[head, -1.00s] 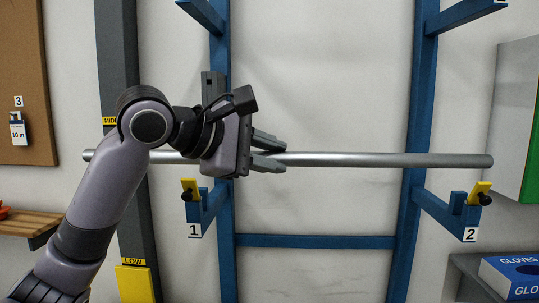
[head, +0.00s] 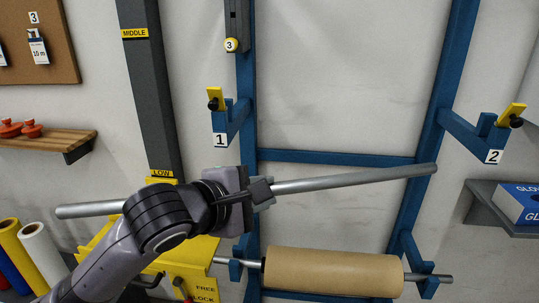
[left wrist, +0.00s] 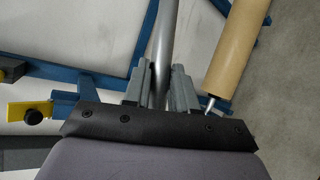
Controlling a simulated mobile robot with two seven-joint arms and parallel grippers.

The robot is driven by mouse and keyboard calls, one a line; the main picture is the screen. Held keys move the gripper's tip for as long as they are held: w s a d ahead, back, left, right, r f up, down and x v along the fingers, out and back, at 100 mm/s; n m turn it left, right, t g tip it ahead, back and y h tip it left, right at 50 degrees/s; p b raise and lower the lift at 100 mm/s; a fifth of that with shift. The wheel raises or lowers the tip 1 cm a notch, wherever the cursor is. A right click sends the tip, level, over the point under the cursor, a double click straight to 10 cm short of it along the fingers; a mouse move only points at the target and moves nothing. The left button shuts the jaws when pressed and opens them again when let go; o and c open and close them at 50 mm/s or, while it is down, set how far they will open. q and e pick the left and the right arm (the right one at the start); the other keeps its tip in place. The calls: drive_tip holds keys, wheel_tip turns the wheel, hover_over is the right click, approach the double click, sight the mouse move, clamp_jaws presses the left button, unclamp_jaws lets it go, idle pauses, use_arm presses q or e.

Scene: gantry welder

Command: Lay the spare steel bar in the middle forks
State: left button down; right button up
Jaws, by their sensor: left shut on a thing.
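The steel bar (head: 350,181) is a long grey rod, tilted with its right end higher in the head view. My right gripper is not in view.
A brown paper roll (head: 335,272) on a rod rests in the lower forks, below the bar; it shows in the left wrist view (left wrist: 237,45). A yellow bracket (head: 192,258) is on the grey column (head: 150,90). A glove box (head: 515,203) stands on a right shelf.

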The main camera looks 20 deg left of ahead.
use_arm(q)
drive_tip(key=s+a+f+n+y, duration=0.1)
drive_tip(key=s+f+n+y, duration=0.1)
drive_tip(key=f, duration=1.1)
drive_tip(key=shift+s+a+f+n+t+y, duration=0.35)
drive_tip(key=shift+s+y, duration=0.35)
drive_tip(key=shift+s, duration=0.35)
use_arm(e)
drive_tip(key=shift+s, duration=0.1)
use_arm(q)
drive_tip(key=shift+a+f, duration=0.1)
